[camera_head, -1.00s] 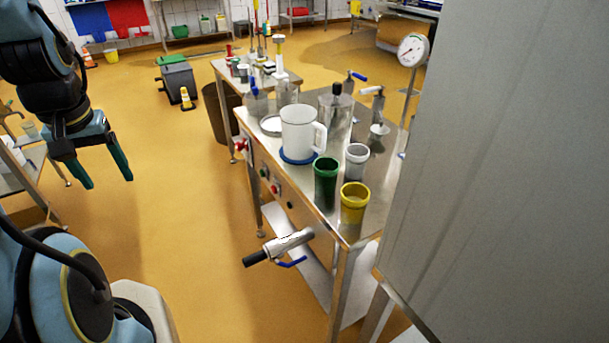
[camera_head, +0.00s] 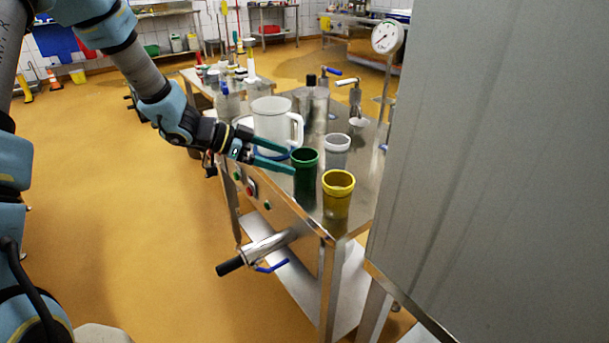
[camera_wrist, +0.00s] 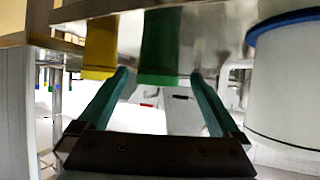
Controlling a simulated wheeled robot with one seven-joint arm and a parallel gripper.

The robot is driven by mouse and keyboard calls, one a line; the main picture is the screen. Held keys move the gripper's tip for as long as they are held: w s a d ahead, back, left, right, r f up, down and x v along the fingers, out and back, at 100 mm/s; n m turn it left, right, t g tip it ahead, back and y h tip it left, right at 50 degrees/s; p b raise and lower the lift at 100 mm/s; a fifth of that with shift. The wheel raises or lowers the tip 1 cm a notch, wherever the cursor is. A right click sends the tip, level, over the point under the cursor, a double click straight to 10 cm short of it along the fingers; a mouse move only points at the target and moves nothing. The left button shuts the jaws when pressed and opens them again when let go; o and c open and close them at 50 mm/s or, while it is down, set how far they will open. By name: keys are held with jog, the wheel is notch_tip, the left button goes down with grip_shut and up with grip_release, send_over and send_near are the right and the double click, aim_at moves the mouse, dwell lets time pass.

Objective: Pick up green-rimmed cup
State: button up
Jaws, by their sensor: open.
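The green-rimmed cup (camera_head: 305,178) stands upright on the steel table (camera_head: 352,212) near its front edge, between the white jug and the yellow cup. My gripper (camera_head: 290,161) is open and empty, level, with its two green fingers pointing at this cup from the left. In the wrist view, which looks upside down, the green cup (camera_wrist: 160,48) lies ahead between the fingertips of my gripper (camera_wrist: 159,76). The fingertips are at or very near the cup's near side; I cannot tell whether they touch it.
The yellow cup (camera_head: 337,197) stands close on the near right, and a grey cup (camera_head: 337,150) behind. The white jug (camera_head: 270,118) is close beside my upper finger. A tall grey panel (camera_head: 490,170) blocks the right. A pipe with a blue-handled valve (camera_head: 255,253) juts out below the tabletop.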

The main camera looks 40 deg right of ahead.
aim_at(315, 169)
jog(key=x, duration=0.4)
jog(key=shift+s+d+f+p, duration=0.1)
jog(key=shift+d+f+p, duration=0.05)
jog(key=shift+d+p, duration=0.15)
jog(key=shift+p+x, duration=0.75)
jog(key=shift+x, duration=1.9)
jog(key=shift+a, duration=0.15)
jog(key=c, duration=1.4)
jog(key=shift+c, duration=0.2)
